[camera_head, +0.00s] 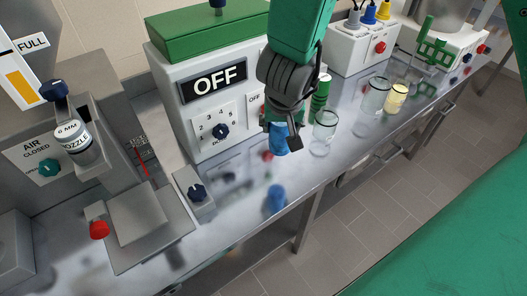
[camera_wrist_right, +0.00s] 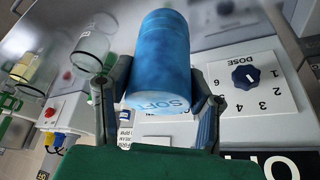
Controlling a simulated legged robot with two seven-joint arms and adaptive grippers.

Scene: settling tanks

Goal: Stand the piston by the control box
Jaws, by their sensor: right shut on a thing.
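My right gripper (camera_head: 284,132) is shut on the blue piston (camera_head: 278,142) and holds it above the bench, in front of the large grey box. In the right wrist view the piston (camera_wrist_right: 162,60) is a blue cylinder with lettering on its end, gripped between two fingers (camera_wrist_right: 162,100). The large grey box (camera_head: 182,112) has a green top, an OFF display and a DOSE dial. A small grey box (camera_head: 203,211) with a dark knob sits at its front left; I cannot tell which box is the control box. My left gripper is not in view.
The metal bench (camera_head: 242,208) is clear in front of the large box, with a blue reflection on it. A glass jar (camera_head: 325,133) stands close right of my gripper, with more jars (camera_head: 376,97) beyond. A plate stand with a red knob (camera_head: 99,229) is at left.

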